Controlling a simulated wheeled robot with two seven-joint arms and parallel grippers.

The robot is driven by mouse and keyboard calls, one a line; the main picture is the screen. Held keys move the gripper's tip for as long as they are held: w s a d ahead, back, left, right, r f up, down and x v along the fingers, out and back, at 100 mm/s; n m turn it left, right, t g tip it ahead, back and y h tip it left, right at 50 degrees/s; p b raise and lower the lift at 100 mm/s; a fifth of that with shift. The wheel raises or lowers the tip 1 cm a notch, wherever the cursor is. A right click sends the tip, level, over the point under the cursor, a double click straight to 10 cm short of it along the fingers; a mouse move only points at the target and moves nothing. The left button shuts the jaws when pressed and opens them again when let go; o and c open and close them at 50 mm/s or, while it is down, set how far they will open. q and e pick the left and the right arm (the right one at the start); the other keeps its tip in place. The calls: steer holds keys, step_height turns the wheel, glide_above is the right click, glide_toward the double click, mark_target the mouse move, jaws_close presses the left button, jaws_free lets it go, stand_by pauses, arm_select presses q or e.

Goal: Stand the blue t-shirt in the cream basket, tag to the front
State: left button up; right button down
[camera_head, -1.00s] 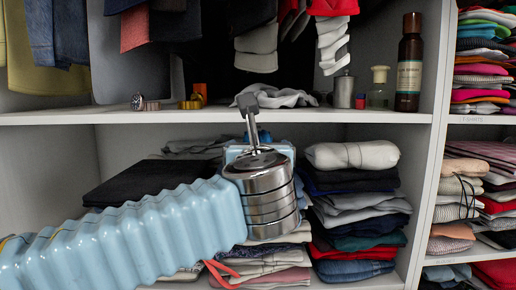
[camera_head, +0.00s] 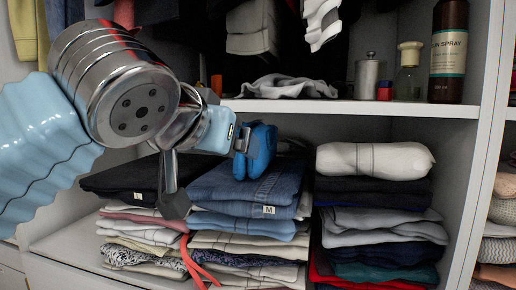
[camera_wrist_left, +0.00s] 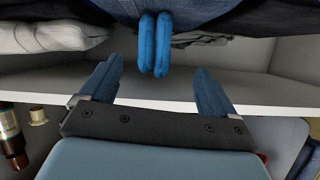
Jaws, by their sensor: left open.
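The blue t-shirt (camera_head: 262,152) appears as a small folded bundle, upright on a stack of folded jeans on the lower shelf. In the left wrist view it shows as two bright blue folds (camera_wrist_left: 155,45). My left gripper (camera_head: 207,172) is open in front of the stack, and the wrist view shows its fingers (camera_wrist_left: 158,75) apart, with the t-shirt centred between their lines and beyond the tips. I cannot tell any contact. A tag on the t-shirt is not clear. The cream basket and my right gripper are not in view.
A white rolled cloth (camera_head: 375,160) tops the folded stack to the right. The upper shelf board (camera_head: 350,106) runs just above the t-shirt and carries a grey cloth (camera_head: 288,87), a glass bottle (camera_head: 408,72) and a brown spray bottle (camera_head: 449,50). A red strap (camera_head: 190,262) hangs in front.

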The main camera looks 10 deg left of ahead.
mark_target(243, 167)
arm_select(q)
steer(key=shift+n, duration=0.6)
steer(key=x, duration=0.8)
steer(key=shift+w+d, duration=0.1)
steer(key=shift+w, duration=0.05)
steer(key=x, duration=0.4)
steer(key=shift+d+f, duration=0.3)
steer(key=shift+d, duration=0.1)
steer(key=shift+w+f, duration=0.2)
steer(key=shift+w, duration=0.3)
steer(key=c, duration=1.2)
steer(key=shift+r+p, duration=0.3)
steer(key=shift+p, duration=0.15)
